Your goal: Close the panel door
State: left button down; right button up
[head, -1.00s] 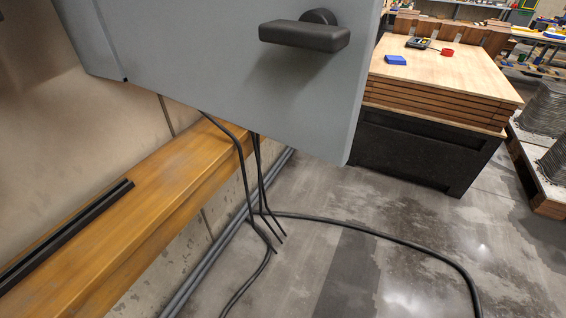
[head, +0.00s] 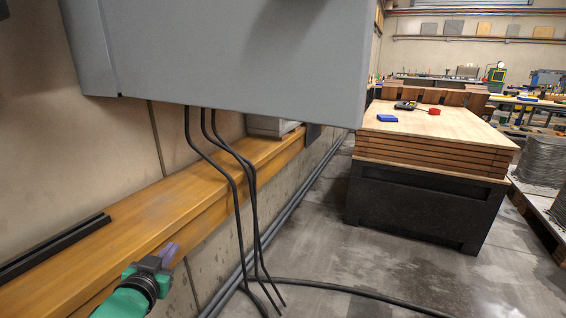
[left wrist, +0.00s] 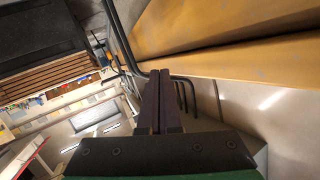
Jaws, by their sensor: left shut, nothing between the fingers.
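The grey panel door (head: 240,60) fills the upper part of the head view, with its lower edge showing and its top cut off. A grey side piece (head: 88,50) adjoins it on the left along a vertical seam. The door handle is out of frame now. I cannot tell how far the door stands open. My left gripper (head: 169,252) is low at the front of the wooden ledge, below the panel and apart from it. Its dark fingers (left wrist: 161,85) are pressed together and empty in the left wrist view. My right gripper is not in view.
Black cables (head: 235,185) hang below the panel in front of the wooden ledge (head: 130,225). A black bench with a wooden top (head: 450,130) stands to the right. The concrete floor (head: 330,245) between is mostly clear, crossed by a cable.

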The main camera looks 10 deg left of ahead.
pick_arm(q)
notch_tip(320, 180, up, 13)
jog(key=w+m+t+h, duration=0.1)
jog(key=w+m+t, duration=0.1)
jog(key=t, duration=0.3)
jog(key=s+d+r+m+t+h, duration=0.1)
jog(key=s+d+r+m+h, duration=0.2)
jog(key=r+m+h, duration=0.45)
jog(key=s+d+r+m+t+h, duration=0.25)
jog(key=r+m+h, duration=0.25)
jog(key=r+h, duration=0.5)
jog(key=s+d+r+m+g+h, duration=0.65)
jog(key=s+d+m+g, duration=0.35)
jog(key=m+g, duration=0.5)
jog(key=m+g+y+p, duration=0.2)
jog(key=g+y+p, duration=0.1)
jog(key=y+p, duration=0.25)
send_near(314, 113)
jog(key=s+d, duration=0.2)
jog(key=d, duration=0.1)
jog(key=w+d+p, duration=0.2)
jog(key=w+p, duration=0.1)
jog(key=shift+d+f+h, duration=0.1)
jog(key=shift+d+h, duration=0.15)
jog(key=shift+w+d+f, duration=0.15)
jog(key=shift+w+f, duration=0.1)
jog(key=shift+w, duration=0.15)
jog(key=shift+r, duration=0.1)
